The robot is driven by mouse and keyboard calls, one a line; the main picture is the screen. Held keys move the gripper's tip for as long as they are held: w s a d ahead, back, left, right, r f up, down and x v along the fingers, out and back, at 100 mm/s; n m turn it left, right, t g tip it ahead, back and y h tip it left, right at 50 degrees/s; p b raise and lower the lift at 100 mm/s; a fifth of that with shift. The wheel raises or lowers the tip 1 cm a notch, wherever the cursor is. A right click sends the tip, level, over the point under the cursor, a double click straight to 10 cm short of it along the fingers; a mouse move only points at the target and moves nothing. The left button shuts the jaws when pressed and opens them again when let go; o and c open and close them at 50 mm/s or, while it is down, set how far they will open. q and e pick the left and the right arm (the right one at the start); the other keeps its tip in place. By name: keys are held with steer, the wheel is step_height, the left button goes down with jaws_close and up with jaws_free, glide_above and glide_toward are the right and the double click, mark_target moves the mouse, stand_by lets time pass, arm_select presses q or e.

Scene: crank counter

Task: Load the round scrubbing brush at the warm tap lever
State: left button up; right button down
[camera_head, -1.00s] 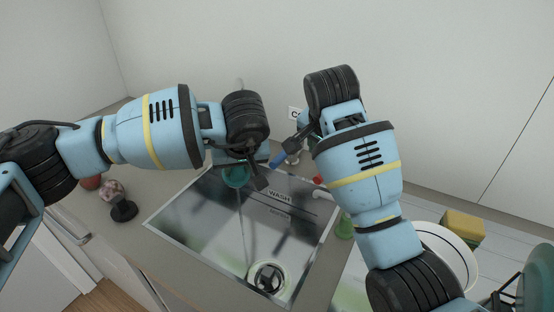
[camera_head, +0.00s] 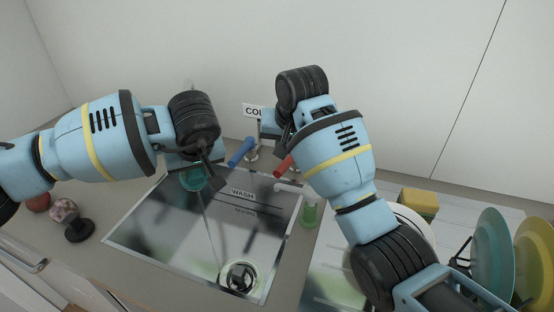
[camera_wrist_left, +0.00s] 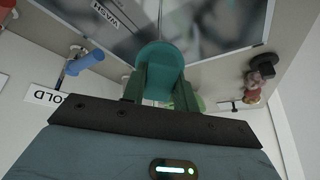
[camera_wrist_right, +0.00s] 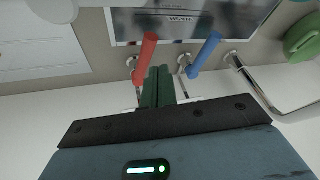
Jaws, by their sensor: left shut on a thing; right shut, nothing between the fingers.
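My left gripper (camera_wrist_left: 160,80) is shut on a teal round thing (camera_wrist_left: 160,58), which looks like the round scrubbing brush. The thing also shows in the head view (camera_head: 194,177), over the sink's back left part. My right gripper (camera_wrist_right: 158,75) is shut and empty, pointing between the tap levers. The warm tap lever is red (camera_head: 284,166), partly behind my right arm in the head view; it shows left of the fingers in the right wrist view (camera_wrist_right: 145,52). The blue lever (camera_head: 240,152) stands left of it. My right fingertips are hidden in the head view.
The sink (camera_head: 150,235) has a drain (camera_head: 239,276). A white spout (camera_head: 295,190) and green bottle (camera_head: 310,212) stand at its right. A ball-shaped thing on a dark base (camera_head: 78,229) stands left. A yellow sponge (camera_head: 417,203) and upright plates (camera_head: 492,255) are at right.

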mark_target(288, 162)
steer(key=shift+w+d+n+y, duration=0.5)
steer(key=shift+n+y, duration=0.45)
steer(key=shift+n, duration=1.1)
steer(key=shift+w+d+n+y, duration=0.3)
steer(key=shift+w+n+y, duration=0.5)
steer(key=shift+n, duration=1.2)
steer(key=shift+w+d+n+y, duration=0.45)
steer(key=shift+n+y, duration=0.6)
steer(key=shift+n, duration=1)
steer(key=shift+a, duration=0.1)
steer(key=x, duration=1)
steer(key=shift+s+d+f, duration=0.2)
steer(key=shift+s+d, duration=0.35)
steer(key=shift+d, duration=0.35)
steer(key=shift+s+d+f, duration=0.25)
steer(key=shift+s+d, duration=0.3)
steer(key=shift+d, duration=0.35)
